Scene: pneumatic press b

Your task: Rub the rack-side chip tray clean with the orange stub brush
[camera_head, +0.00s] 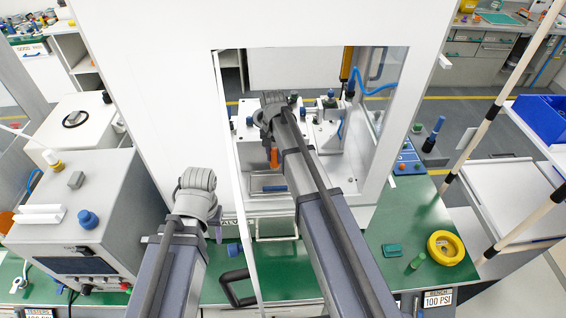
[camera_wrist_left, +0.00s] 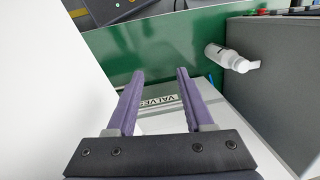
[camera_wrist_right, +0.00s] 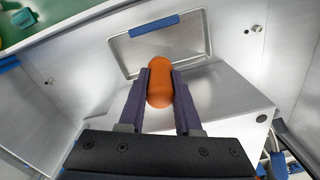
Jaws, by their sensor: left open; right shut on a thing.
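My right gripper (camera_wrist_right: 160,75) is inside the white press enclosure, shut on the orange stub brush (camera_wrist_right: 160,90). The brush's rounded end points toward a shallow grey metal chip tray (camera_wrist_right: 125,45) with a blue grip (camera_wrist_right: 153,26) on its rim. In the head view the orange brush (camera_head: 274,157) shows below my right wrist, just behind the tray (camera_head: 256,181). I cannot tell whether the brush touches the tray. My left gripper (camera_wrist_left: 157,75) is open and empty, outside the enclosure in front of its left side; mostly its purple finger (camera_head: 218,232) shows in the head view.
The enclosure's white frame (camera_head: 150,70) and open door edge (camera_head: 243,215) stand close around my right arm. A grey tester box (camera_head: 75,205) stands left. A white bottle (camera_wrist_left: 228,57) is near my left gripper. A yellow ring (camera_head: 445,248) lies on the green bench at right.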

